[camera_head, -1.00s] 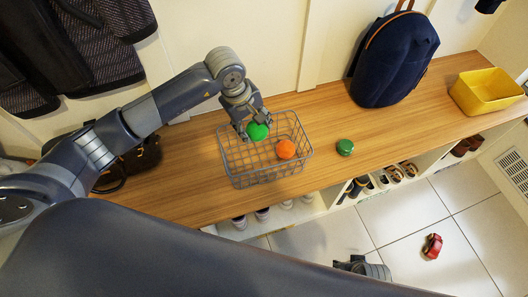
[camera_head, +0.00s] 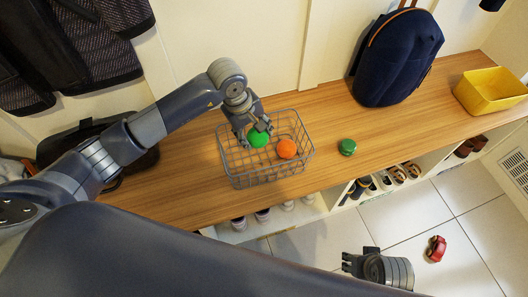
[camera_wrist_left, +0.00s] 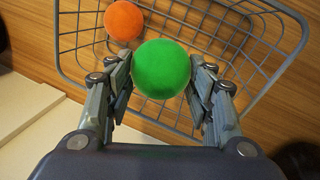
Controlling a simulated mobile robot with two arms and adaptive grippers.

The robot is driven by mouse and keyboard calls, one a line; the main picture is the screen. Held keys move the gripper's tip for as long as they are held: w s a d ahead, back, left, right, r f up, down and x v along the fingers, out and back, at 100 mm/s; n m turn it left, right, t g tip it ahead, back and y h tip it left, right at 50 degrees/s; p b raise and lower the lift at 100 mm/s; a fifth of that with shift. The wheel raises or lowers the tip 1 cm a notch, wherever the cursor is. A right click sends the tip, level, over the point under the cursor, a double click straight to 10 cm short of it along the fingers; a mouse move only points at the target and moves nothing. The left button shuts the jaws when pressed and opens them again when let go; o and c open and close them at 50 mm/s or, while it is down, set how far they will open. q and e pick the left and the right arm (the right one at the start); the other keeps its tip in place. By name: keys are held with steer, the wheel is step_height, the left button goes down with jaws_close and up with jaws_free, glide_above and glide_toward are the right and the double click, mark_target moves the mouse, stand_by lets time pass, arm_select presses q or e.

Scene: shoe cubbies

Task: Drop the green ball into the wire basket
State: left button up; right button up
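The green ball (camera_head: 258,139) is between the fingers of my left gripper (camera_head: 255,135), over the left part of the wire basket (camera_head: 240,178). In the left wrist view, the fingers (camera_wrist_left: 161,65) flank the green ball (camera_wrist_left: 162,68) closely, and the gripper looks shut on it. The ball looks larger there than the orange ball (camera_wrist_left: 124,20) in the basket. The basket's wire rim (camera_wrist_left: 285,75) surrounds both in that view. My right gripper (camera_head: 356,255) shows at the bottom of the head view, away from the bench; its finger opening is unclear.
The orange ball (camera_head: 287,149) is inside the basket. A green round object (camera_head: 347,147) stands on the wooden bench (camera_head: 190,190) right of it. A navy backpack (camera_head: 398,60) and yellow bin (camera_head: 488,92) are farther right. A red toy car (camera_head: 435,248) is on the floor.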

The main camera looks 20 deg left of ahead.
arm_select(q)
steer(key=o, duration=0.4)
steer(key=shift+c, duration=0.2)
steer(key=v, duration=1.2)
